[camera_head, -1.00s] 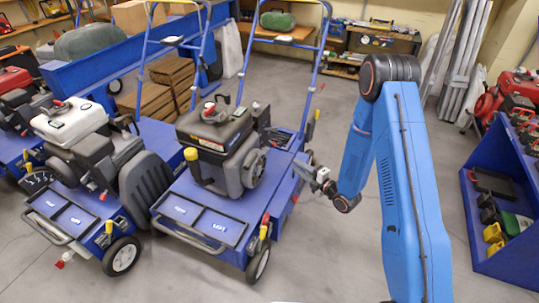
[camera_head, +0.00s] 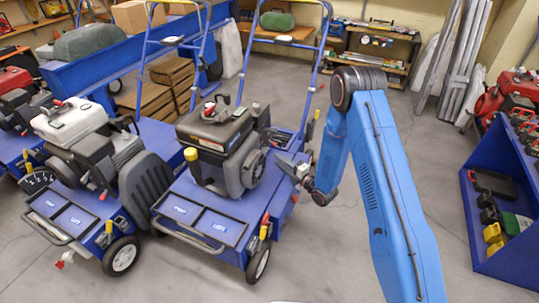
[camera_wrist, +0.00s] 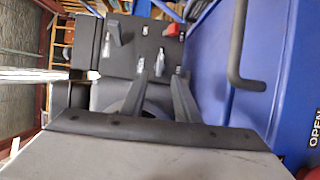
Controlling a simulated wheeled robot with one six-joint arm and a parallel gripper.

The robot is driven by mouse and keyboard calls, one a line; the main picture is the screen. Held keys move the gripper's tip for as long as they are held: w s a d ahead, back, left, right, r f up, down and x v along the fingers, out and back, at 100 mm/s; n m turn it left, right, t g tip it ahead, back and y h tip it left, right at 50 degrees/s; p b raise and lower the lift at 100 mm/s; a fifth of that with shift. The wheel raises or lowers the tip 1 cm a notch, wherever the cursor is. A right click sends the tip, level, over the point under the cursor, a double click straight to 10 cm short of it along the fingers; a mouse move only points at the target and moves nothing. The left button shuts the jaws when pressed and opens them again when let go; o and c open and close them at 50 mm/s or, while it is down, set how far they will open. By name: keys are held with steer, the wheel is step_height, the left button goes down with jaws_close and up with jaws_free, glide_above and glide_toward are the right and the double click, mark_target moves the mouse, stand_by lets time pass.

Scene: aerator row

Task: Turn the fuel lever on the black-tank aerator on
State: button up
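The black-tank aerator (camera_head: 215,128) stands in the middle of the head view, a blue machine with a dark engine and black tank. My gripper (camera_head: 280,160) is at the right side of its engine. In the wrist view, a dark control panel (camera_wrist: 132,58) carries a grey lever (camera_wrist: 113,33), a red knob (camera_wrist: 174,30) and a small silver lever (camera_wrist: 160,55). No readable label shows which is the fuel lever. My gripper (camera_wrist: 161,82) has its two dark fingers apart, pointing at the panel below the silver lever. Nothing shows held; contact cannot be told.
A white-tank aerator (camera_head: 70,120) stands close on the left. In the wrist view, a blue body (camera_wrist: 245,100) with a black bar handle (camera_wrist: 237,45) is close on the right. A blue shelf (camera_head: 500,220) stands at the far right.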

mark_target(265, 150)
steer(key=x, duration=0.7)
steer(key=shift+w+a, duration=0.2)
jaws_close()
